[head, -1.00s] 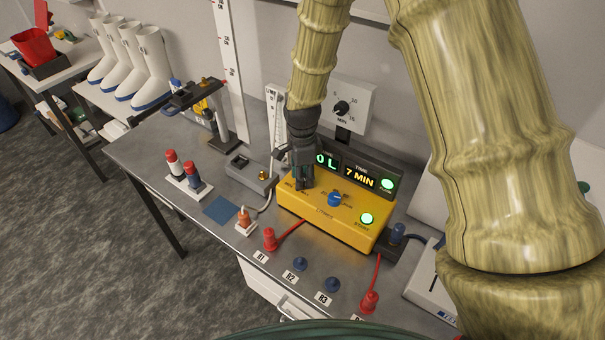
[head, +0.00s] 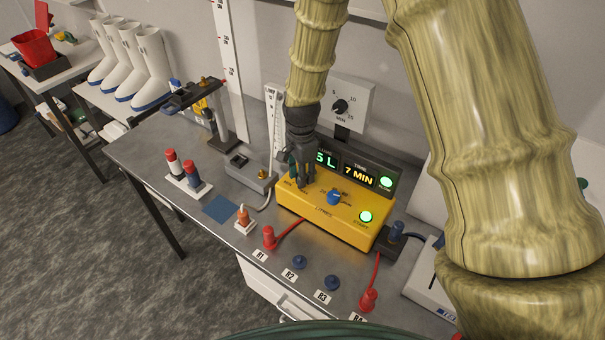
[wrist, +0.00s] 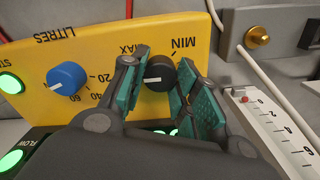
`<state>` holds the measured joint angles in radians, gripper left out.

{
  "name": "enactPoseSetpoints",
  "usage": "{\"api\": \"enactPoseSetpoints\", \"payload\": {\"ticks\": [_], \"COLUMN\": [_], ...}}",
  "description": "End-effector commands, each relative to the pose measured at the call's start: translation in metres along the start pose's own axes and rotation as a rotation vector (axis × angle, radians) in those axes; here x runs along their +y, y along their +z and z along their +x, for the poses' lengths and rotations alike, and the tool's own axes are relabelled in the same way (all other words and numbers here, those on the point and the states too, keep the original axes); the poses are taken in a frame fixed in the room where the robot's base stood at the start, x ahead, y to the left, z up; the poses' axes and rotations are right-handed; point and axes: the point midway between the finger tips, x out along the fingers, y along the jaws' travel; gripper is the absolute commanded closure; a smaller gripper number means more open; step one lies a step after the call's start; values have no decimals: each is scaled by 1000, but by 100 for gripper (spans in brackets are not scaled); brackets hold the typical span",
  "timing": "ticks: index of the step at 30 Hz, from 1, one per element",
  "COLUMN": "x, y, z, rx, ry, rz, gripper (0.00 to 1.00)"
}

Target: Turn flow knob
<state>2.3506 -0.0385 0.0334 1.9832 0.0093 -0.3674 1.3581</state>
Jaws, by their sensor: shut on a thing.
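The flow knob is a black dial (wrist: 158,73) between the MIN and MAX marks on the yellow control box (head: 340,228). In the wrist view, my gripper (wrist: 164,66) has its green-padded fingers on both sides of the knob and is shut on it. The display (head: 348,168) behind reads 7 MIN and a litre figure ending in 5 L, partly covered.
A green lit button (head: 366,216) is on the box's right end. A clear tube gauge (head: 274,125) and a grey block (head: 248,176) stand close to the left. Red and blue plugs (head: 269,238) line the bench front. A dial timer (head: 342,106) hangs behind.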

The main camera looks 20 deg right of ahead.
Motion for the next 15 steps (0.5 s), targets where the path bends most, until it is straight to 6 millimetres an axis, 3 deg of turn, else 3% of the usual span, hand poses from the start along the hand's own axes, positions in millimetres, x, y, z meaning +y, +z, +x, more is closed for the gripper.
{"api": "enactPoseSetpoints", "payload": {"ticks": [15], "x": [-3], "y": [-1], "z": [-2], "rx": [3], "ry": [-6], "rz": [-318], "gripper": [94]}}
